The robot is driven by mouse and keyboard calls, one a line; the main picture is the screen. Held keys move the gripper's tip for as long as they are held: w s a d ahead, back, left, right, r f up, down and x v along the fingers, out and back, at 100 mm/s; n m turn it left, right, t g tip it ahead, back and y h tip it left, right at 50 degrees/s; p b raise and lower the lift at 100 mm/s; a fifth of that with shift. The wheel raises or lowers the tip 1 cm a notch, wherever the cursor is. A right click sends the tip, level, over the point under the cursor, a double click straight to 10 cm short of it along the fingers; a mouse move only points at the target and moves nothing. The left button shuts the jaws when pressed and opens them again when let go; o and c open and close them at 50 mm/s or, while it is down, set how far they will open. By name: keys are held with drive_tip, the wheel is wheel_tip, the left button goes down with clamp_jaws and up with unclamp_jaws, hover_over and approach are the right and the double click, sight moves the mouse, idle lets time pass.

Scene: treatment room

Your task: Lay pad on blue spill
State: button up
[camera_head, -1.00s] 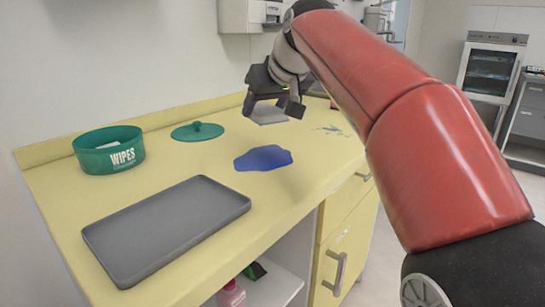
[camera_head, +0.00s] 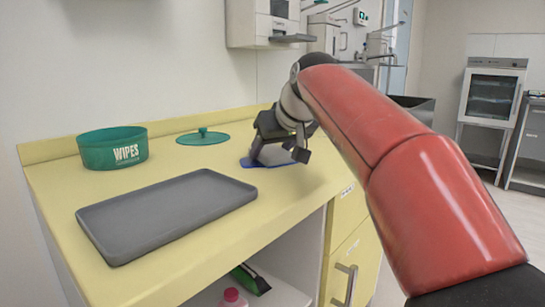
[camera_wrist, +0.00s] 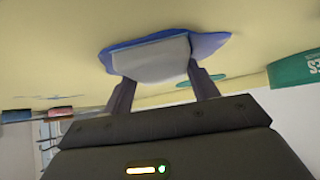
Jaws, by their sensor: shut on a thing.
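My gripper (camera_head: 279,154) is over the yellow counter, shut on a pale grey pad (camera_head: 273,157). In the wrist view the pad (camera_wrist: 150,60) sits between the two fingers, roughly flat. The blue spill (camera_head: 248,163) is directly under the pad; its left and front edge shows in the head view. In the wrist view a blue rim (camera_wrist: 207,44) sticks out around the pad, more on the right side. The pad hides most of the spill. I cannot tell whether the pad touches the counter.
A grey tray (camera_head: 165,215) lies at the counter front. A green wipes tub (camera_head: 112,148) and its green lid (camera_head: 203,137) stand at the back left. Bare yellow counter lies between tray and spill. Below is an open shelf with a pink bottle (camera_head: 232,298).

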drive_tip(key=shift+r, duration=0.1)
drive_tip(key=o, duration=1)
drive_tip(key=shift+o, duration=0.2)
drive_tip(key=shift+r, duration=0.15)
drive_tip(key=p+v, duration=0.2)
drive_tip(key=v, duration=0.9)
drive_tip(key=shift+s+r, duration=0.2)
drive_tip(key=shift+s, duration=0.15)
drive_tip(key=shift+s+d, duration=0.1)
drive_tip(key=shift+d, duration=0.05)
